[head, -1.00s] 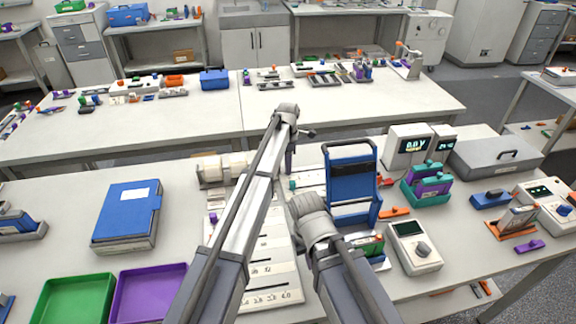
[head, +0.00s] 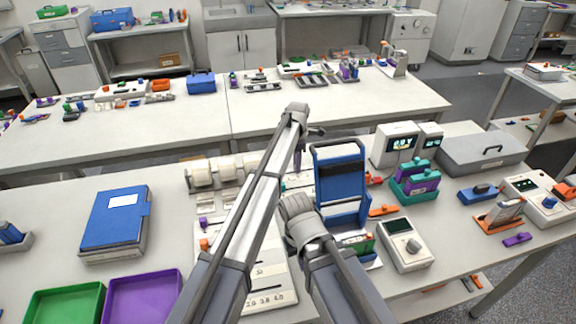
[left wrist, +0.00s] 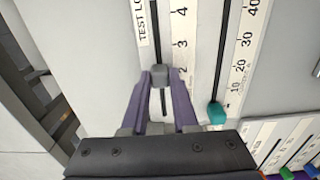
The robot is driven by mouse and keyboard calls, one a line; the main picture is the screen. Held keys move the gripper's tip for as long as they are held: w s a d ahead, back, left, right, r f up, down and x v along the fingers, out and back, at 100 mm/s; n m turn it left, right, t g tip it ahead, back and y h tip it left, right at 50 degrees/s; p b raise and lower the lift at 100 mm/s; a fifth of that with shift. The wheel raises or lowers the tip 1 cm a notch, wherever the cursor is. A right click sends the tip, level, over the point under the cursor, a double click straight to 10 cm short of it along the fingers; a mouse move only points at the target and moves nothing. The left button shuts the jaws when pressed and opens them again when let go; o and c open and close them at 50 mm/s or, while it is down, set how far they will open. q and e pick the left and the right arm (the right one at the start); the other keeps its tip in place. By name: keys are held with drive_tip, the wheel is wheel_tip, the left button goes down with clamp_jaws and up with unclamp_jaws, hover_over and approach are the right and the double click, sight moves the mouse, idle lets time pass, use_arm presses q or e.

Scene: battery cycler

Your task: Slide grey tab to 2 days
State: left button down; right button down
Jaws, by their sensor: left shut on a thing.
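The grey tab (left wrist: 159,75) sits in a dark vertical slot in the left wrist view, beside the printed 2 of a scale that runs up through 3 and 4. My left gripper (left wrist: 160,88) has purple fingers on both sides of the tab and is shut on it. A label starting "TEST LO" stands left of the slot. A teal tab (left wrist: 216,113) sits low in the neighbouring slot, near the 10 of a 10 to 40 scale. In the head view my left arm reaches over the bench, and the tab is hidden there. My right arm shows, but its fingers do not.
A blue upright rack (head: 341,184) stands right of my left arm. A grey meter with a knob (head: 402,246) and a teal holder (head: 398,190) with purple pieces are further right. A blue binder (head: 113,220) and green (head: 66,305) and purple trays (head: 142,297) lie left.

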use_arm(q)
drive_tip(key=c, duration=0.7)
unclamp_jaws()
drive_tip(key=shift+a, duration=0.15)
drive_tip(key=shift+r, duration=0.1)
use_arm(e)
drive_tip(key=shift+r, duration=0.1)
use_arm(q)
wheel_tip(320, 180, up, 8)
drive_tip(key=p, duration=0.8)
drive_tip(key=shift+f, duration=0.2)
use_arm(e)
wheel_tip(320, 180, up, 8)
drive_tip(key=shift+f, duration=0.2)
